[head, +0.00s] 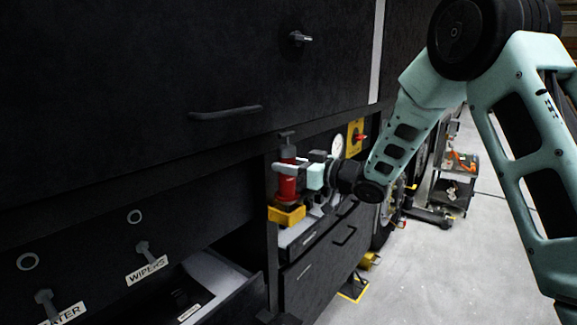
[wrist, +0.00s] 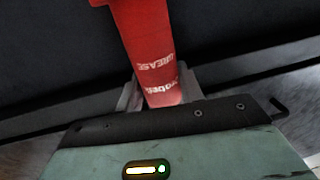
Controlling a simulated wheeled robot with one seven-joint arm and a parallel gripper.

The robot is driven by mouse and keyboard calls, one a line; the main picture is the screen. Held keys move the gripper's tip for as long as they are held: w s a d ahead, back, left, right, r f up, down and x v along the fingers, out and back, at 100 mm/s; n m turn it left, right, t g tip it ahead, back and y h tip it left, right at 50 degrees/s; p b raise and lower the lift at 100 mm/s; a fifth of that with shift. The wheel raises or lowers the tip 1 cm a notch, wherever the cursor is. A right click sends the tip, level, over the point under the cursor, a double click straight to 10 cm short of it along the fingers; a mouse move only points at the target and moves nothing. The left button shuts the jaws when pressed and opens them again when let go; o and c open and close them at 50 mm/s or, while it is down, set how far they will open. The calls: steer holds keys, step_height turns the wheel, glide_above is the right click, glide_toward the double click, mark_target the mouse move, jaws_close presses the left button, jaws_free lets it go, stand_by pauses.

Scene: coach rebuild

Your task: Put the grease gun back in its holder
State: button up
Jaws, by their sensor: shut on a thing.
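The grease gun (head: 288,185) is a red cylinder with a grey top and handle, standing upright in the head view. Its red barrel (wrist: 150,55), marked "GREASE", shows large in the wrist view. My gripper (head: 298,168) is shut on the grease gun, coming from the right. A yellow block-like holder (head: 286,215) is directly below the barrel. I cannot tell whether the barrel's lower end is inside the holder or just above it.
An open drawer (head: 225,300) sticks out at the lower left, near levers with labels such as "WIPERS" (head: 146,268). A yellow plate with a red switch (head: 356,138) and a round gauge (head: 337,146) are behind my gripper. A cart (head: 455,180) stands farther back; the floor at right is clear.

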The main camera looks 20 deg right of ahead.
steer(key=shift+f+b, duration=1)
steer(key=shift+f, duration=0.15)
stand_by(0.4)
steer(key=o, duration=1.2)
steer(key=shift+c, duration=0.2)
steer(key=shift+f, duration=0.1)
